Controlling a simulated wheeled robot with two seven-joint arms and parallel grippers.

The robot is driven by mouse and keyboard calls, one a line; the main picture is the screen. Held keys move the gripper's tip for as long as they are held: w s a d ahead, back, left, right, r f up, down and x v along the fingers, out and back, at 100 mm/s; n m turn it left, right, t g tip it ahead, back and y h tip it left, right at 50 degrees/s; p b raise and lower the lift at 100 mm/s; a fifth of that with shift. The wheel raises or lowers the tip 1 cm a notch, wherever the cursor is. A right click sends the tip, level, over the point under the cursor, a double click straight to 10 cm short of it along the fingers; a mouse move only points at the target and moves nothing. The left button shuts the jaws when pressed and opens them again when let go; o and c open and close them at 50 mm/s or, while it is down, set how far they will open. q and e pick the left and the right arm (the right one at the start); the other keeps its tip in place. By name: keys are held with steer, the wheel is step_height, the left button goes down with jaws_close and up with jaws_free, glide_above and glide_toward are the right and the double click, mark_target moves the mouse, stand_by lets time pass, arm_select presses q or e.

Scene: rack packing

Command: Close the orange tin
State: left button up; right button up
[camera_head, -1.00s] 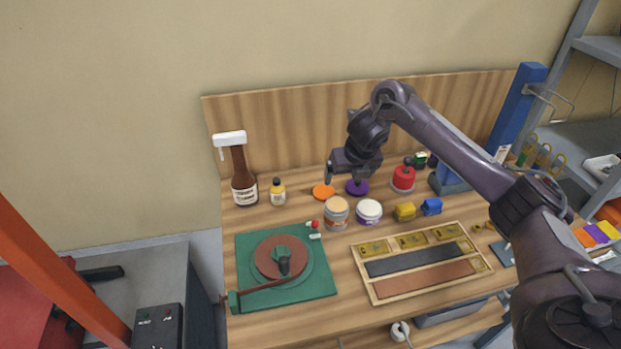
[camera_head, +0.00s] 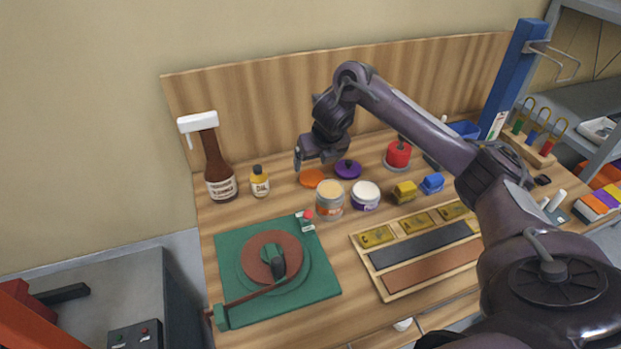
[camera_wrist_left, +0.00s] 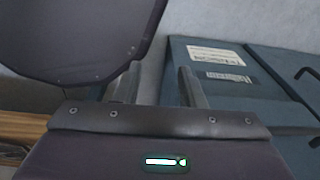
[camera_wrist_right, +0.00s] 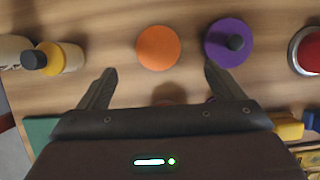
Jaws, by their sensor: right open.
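The orange tin (camera_head: 330,203) stands upright and open on the bench, with an orange band and pale contents. Its flat orange lid (camera_head: 312,178) lies on the bench just behind it; the lid also shows in the right wrist view (camera_wrist_right: 158,47). My right gripper (camera_head: 316,165) is open and empty above the orange lid, fingers apart. In the right wrist view the lid lies beyond the fingertips (camera_wrist_right: 160,70), and the tin is mostly hidden behind the gripper body. My left gripper (camera_wrist_left: 160,75) shows only in its wrist view, fingers apart and empty, beside blue-grey cabinets.
A purple lid (camera_head: 348,169) lies right of the orange lid, near an open purple-banded tin (camera_head: 365,196). A yellow bottle (camera_head: 260,182), a brown bottle (camera_head: 219,175) and a red container (camera_head: 398,155) stand nearby. A green turntable device (camera_head: 225,250) and a wooden tray (camera_head: 375,278) fill the front.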

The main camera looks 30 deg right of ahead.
mark_target(312, 177)
steer(key=shift+s, duration=0.1)
steer(key=shift+b+x, duration=0.6)
steer(key=shift+x, duration=0.6)
steer(key=shift+f, duration=0.15)
steer(key=shift+f+p, duration=0.35)
steer(key=shift+p, duration=0.05)
steer(key=x, duration=0.4)
steer(key=shift+w+f+p, duration=0.15)
steer(key=shift+w+p, duration=0.15)
steer(key=shift+p, duration=0.05)
